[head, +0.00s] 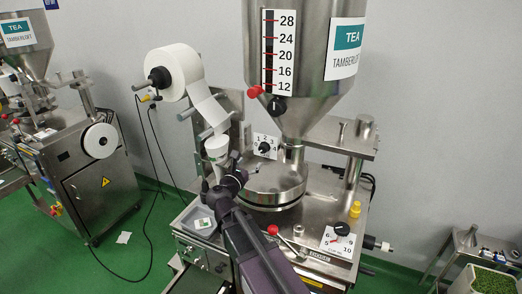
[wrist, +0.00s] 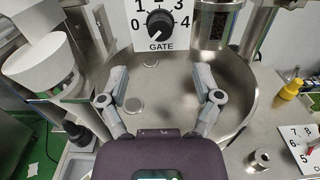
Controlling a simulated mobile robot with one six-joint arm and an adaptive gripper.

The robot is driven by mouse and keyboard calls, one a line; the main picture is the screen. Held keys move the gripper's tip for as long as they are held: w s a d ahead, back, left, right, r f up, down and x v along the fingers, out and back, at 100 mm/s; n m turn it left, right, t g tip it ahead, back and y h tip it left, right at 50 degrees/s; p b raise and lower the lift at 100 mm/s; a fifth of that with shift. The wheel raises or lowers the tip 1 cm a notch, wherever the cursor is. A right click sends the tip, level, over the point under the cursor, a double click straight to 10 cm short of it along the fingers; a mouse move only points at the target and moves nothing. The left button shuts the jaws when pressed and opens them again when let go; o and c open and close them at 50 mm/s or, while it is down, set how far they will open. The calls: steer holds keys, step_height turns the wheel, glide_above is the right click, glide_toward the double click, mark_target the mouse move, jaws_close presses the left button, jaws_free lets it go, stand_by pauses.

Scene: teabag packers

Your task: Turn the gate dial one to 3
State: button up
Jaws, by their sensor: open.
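The gate dial (wrist: 159,23) is a black ridged knob on a white plate marked 0 to 4 with GATE below, at the top centre of the wrist view. It also shows in the head view (head: 265,149), on the front of the near machine. In the head view my gripper (head: 235,176) is left of and below the dial, partly hidden by my arm.
A steel hopper (head: 302,60) with a scale stands above the round steel pan (head: 272,187). A paper roll (head: 175,72) hangs at left. A second dial plate (head: 338,241), a red-knobbed lever (head: 273,230) and a yellow bottle (head: 355,209) are at lower right.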

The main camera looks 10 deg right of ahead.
mark_target(262, 149)
steer(key=x, duration=1)
steer(key=c, duration=1.1)
